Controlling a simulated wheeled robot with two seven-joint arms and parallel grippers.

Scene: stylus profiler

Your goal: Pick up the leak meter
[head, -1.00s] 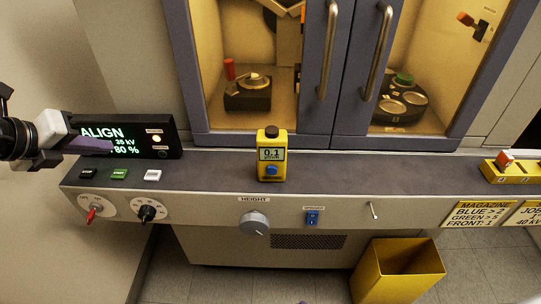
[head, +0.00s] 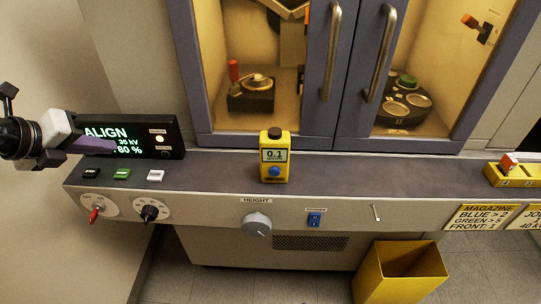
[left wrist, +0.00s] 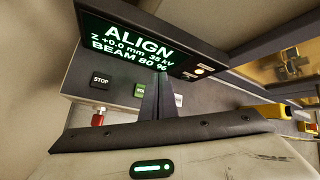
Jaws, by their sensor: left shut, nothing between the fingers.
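The leak meter (head: 274,157) is a small yellow box with a black cap, a display reading 0.1 and a blue button. It stands upright on the grey ledge, in front of the cabinet doors. My left gripper (head: 112,147) is at the far left of the head view, in front of the ALIGN display, well apart from the meter. In the left wrist view its fingers (left wrist: 158,97) are together and empty. A yellow object, probably the meter, lies at the right of that view (left wrist: 268,111). My right gripper is not in view.
The display (head: 165,137) stands at the ledge's left end, close to my left gripper. Buttons, knobs and a blue switch (head: 315,219) line the front. A yellow holder (head: 510,180) sits at the right end. The ledge (head: 375,178) is clear around the meter. A yellow bin (head: 398,275) stands below.

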